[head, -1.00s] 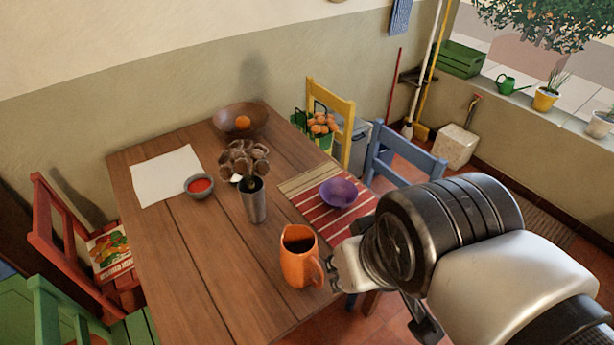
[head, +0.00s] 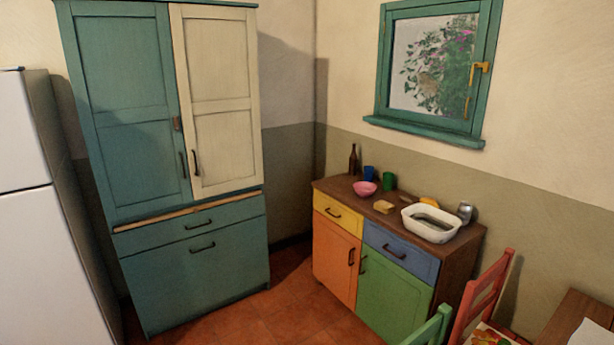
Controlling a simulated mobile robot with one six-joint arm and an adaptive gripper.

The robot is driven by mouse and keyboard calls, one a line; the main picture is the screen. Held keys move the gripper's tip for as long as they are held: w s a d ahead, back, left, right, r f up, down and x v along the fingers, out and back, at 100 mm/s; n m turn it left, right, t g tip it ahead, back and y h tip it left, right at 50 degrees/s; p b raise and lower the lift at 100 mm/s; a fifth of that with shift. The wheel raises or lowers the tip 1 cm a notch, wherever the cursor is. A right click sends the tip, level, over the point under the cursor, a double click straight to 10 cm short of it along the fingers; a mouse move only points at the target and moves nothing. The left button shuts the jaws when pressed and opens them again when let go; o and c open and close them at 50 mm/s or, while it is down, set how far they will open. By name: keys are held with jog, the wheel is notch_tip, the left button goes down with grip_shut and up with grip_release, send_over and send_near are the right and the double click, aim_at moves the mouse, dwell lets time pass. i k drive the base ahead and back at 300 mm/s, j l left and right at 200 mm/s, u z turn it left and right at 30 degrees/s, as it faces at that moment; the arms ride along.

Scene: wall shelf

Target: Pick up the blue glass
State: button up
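The blue glass (head: 369,173) stands upright at the back of the low wooden-topped sideboard (head: 340,188), under the window. It is small in the head view, and the pink bowl in front of it hides its lower part. A green glass (head: 389,181) stands just to its right. My gripper is not in the head view now.
A dark bottle (head: 353,159), a pink bowl (head: 365,188), a yellowish block (head: 383,207) and a white basin (head: 431,223) share the sideboard top. Red (head: 482,297) and green (head: 430,328) chairs stand at the lower right. Red floor lies open before the sideboard.

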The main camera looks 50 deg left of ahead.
aim_at(368, 170)
jog(key=u, duration=1.5)
jog(key=i+j, duration=0.1)
jog(key=j, duration=0.15)
jog(key=i+j+u, duration=0.1)
jog(key=j, duration=0.15)
jog(key=i+j+u, duration=0.1)
jog(key=i+j, duration=0.3)
jog(key=i+j+u, duration=0.15)
jog(key=i+j, duration=0.2)
jog(key=i+j+u, duration=0.1)
jog(key=i+j, duration=0.2)
jog(key=i, duration=0.25)
jog(key=i+j+u, duration=0.1)
jog(key=i+j, duration=0.2)
jog(key=i, duration=0.15)
jog(key=i+l+z, duration=0.4)
jog(key=i, duration=0.8)
jog(key=i+z, duration=0.4)
jog(key=i, duration=0.8)
jog(key=i+l+u, duration=0.2)
jog(key=i, duration=0.25)
jog(key=i+l+u, duration=0.2)
jog(key=i+l, duration=0.15)
jog(key=i+j, duration=0.15)
jog(key=i+u, duration=0.05)
